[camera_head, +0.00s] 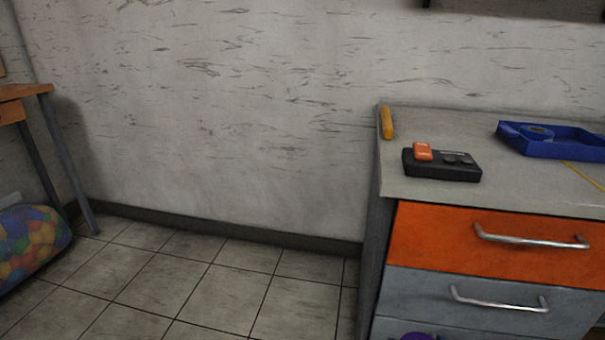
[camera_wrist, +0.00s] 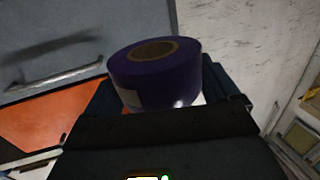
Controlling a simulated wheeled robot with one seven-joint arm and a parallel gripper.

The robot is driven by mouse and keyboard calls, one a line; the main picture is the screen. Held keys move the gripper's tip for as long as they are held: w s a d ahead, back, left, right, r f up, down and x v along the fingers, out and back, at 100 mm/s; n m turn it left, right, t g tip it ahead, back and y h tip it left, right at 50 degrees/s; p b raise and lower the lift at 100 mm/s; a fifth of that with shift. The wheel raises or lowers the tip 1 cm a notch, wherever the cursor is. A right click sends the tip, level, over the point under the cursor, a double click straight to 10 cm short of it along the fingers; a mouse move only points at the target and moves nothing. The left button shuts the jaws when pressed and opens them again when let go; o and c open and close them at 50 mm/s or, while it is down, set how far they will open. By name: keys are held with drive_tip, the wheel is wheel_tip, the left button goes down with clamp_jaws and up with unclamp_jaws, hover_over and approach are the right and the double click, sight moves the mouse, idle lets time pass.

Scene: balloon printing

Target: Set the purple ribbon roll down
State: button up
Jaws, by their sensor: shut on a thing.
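The purple ribbon roll (camera_wrist: 160,70) is held at my gripper (camera_wrist: 165,100) in the wrist view, with its round core hole facing the camera. My gripper is shut on it; the fingertips are mostly hidden behind the roll. In the head view only a small purple piece of the roll (camera_head: 417,336) shows at the bottom edge, in front of the lower drawers. My gripper itself is not seen in the head view.
A grey-topped cabinet (camera_head: 490,190) with an orange drawer (camera_head: 440,250) stands at right. On it are a black device (camera_head: 445,170) with an orange block, a yellow-orange stick (camera_head: 387,122) and a blue tray (camera_head: 565,147). A bag of coloured balls (camera_head: 30,245) is at left.

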wheel_tip(320, 180, up, 14)
drive_tip(key=s+p, duration=0.2)
drive_tip(key=p, duration=1.9)
drive_tip(key=shift+d+f, duration=0.2)
drive_tip(key=shift+s+d, duration=0.1)
